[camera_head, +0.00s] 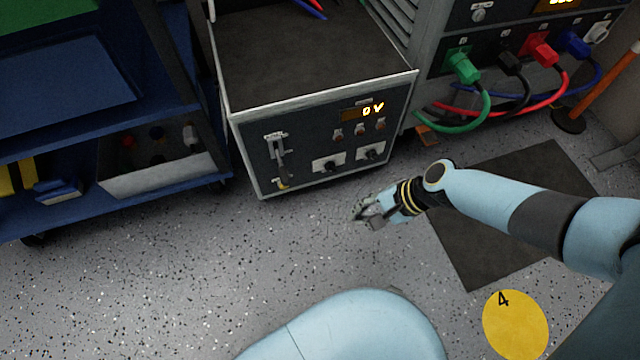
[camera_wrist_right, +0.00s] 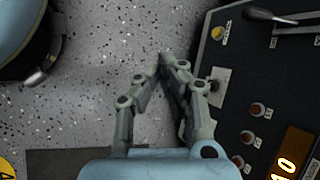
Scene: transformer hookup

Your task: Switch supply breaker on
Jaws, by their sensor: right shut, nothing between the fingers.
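The supply breaker (camera_head: 279,150) is a lever in a pale slotted plate at the left of a dark front panel (camera_head: 320,130) on a grey box. In the right wrist view, the breaker's dark handle (camera_wrist_right: 265,14) shows at the top right, at the panel-bottom end of its plate, so it looks down. My right gripper (camera_head: 364,211) is low over the floor, in front of and to the right of the box. In the right wrist view its fingers (camera_wrist_right: 167,64) are shut and empty, apart from the breaker. My left gripper is not in view.
A blue shelf cart (camera_head: 110,195) stands left. Cables with green (camera_head: 463,66), black, red and blue plugs run from the right cabinet. Speckled floor in front is clear.

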